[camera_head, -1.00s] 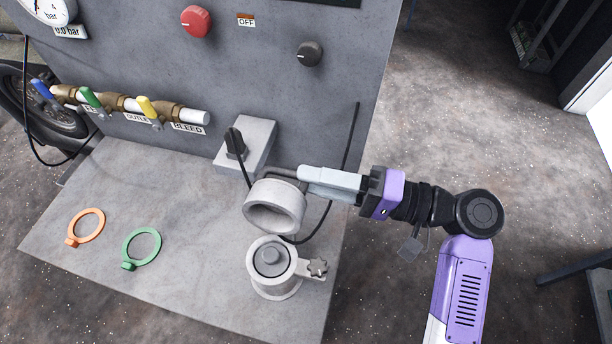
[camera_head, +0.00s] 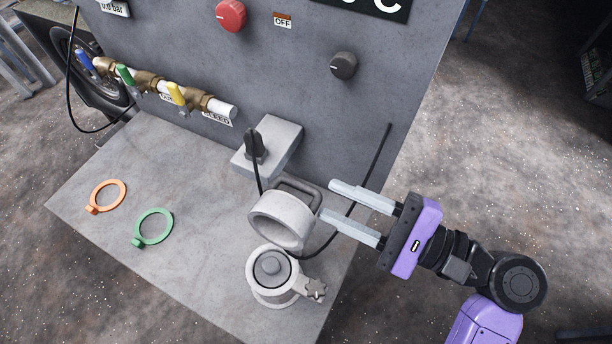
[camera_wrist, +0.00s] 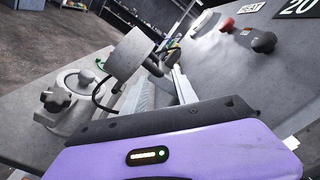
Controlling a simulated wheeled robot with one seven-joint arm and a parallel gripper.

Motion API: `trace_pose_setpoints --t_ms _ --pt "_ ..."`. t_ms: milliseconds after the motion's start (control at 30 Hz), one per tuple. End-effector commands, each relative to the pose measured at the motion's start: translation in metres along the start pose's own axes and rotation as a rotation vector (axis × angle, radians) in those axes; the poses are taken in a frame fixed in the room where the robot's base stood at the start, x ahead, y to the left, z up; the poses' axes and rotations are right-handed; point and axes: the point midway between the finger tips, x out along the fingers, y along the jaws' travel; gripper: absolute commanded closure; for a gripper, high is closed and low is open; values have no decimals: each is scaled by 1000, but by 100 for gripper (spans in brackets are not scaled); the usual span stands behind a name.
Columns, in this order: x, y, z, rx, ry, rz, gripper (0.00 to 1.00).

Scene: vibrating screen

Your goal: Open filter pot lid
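The filter pot (camera_head: 272,290) is a grey cylinder near the front of the metal bench, with a star-shaped knob (camera_head: 316,290) on its right side. Its ring-shaped lid (camera_head: 278,222) stands tilted up behind the pot, with a bar handle (camera_head: 297,190) at its back. In the wrist view the lid (camera_wrist: 130,53) shows raised beside the pot (camera_wrist: 70,110). My gripper (camera_head: 328,199) is open, to the right of the lid and handle. Its two fingers are spread apart, with nothing seen between them. The nearer fingertip is close to the handle; I cannot tell whether they touch.
A grey block with a black plug (camera_head: 270,148) sits behind the lid, with a cable running past it. An orange ring (camera_head: 108,196) and a green ring (camera_head: 153,228) lie on the bench (camera_head: 190,265) at left. The panel (camera_head: 290,75) rises behind.

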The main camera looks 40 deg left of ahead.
Motion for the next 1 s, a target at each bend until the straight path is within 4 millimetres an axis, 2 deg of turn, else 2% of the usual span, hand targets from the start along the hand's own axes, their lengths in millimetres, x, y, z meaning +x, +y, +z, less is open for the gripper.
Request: trace_pose_setpoints --t_ms 400,600,833,867,1000 --pt "60 -1 2 -2 -3 3 66" --pt "71 0 0 -3 -1 1 66" --pt "72 0 0 -3 0 0 66" --pt "72 0 0 -3 0 0 68" --pt "72 0 0 -3 0 0 95"
